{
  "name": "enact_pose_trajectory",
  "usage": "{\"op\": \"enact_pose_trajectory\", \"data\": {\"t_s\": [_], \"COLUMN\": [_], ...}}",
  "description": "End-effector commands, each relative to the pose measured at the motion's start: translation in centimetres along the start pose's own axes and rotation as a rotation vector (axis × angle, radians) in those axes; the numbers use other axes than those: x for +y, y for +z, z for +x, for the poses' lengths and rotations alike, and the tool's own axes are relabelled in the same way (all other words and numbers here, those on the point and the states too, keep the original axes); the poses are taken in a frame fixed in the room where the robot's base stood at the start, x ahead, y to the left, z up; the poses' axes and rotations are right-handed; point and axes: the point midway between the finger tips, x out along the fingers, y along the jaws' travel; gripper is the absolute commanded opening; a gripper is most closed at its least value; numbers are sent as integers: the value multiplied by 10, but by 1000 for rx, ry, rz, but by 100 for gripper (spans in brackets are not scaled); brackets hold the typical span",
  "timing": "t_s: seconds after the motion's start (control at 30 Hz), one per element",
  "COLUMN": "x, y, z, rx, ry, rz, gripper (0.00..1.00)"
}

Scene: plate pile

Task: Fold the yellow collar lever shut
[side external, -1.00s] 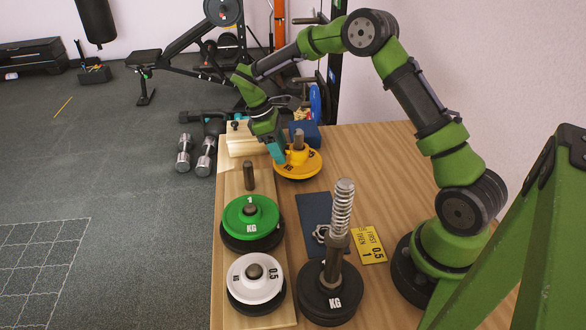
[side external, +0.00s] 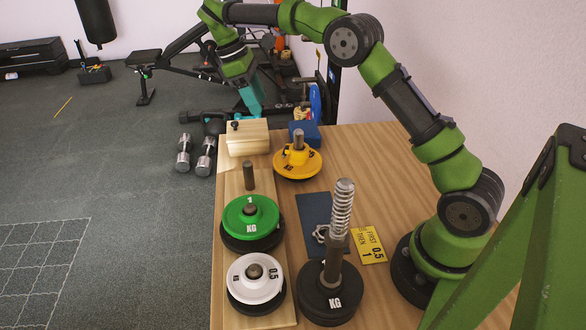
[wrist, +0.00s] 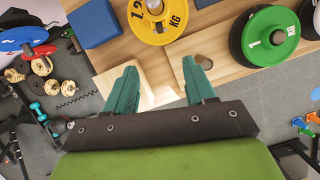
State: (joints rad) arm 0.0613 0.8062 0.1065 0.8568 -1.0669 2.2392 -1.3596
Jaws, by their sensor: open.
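The yellow collar (side external: 296,153) sits around the short post on the yellow plate (side external: 312,166) at the far end of the table. Its lever is too small to tell whether it stands up or lies folded. In the wrist view the yellow plate (wrist: 145,29), marked 1.2 and KG, is cut off by the top edge. My gripper (side external: 254,112) is raised above and behind the pale wooden block, left of the collar and apart from it. In the wrist view the teal fingers (wrist: 160,78) are spread apart with nothing between them.
The wooden block (side external: 248,138) with a dark knob and a blue block (side external: 304,133) stand near the collar. Green (side external: 250,217) and white (side external: 256,279) plates sit on the board in front. A tall spring post (side external: 343,212) stands at the front. The table's right middle is clear.

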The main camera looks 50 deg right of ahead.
Motion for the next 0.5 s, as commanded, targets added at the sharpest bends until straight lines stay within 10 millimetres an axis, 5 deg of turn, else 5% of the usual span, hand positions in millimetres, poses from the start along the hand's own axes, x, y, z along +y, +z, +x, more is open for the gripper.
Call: {"op": "enact_pose_trajectory", "data": {"t_s": [0.5], "x": [-1], "y": [0], "z": [-16], "rx": [2], "ry": [-1], "rz": [0], "gripper": [55]}}
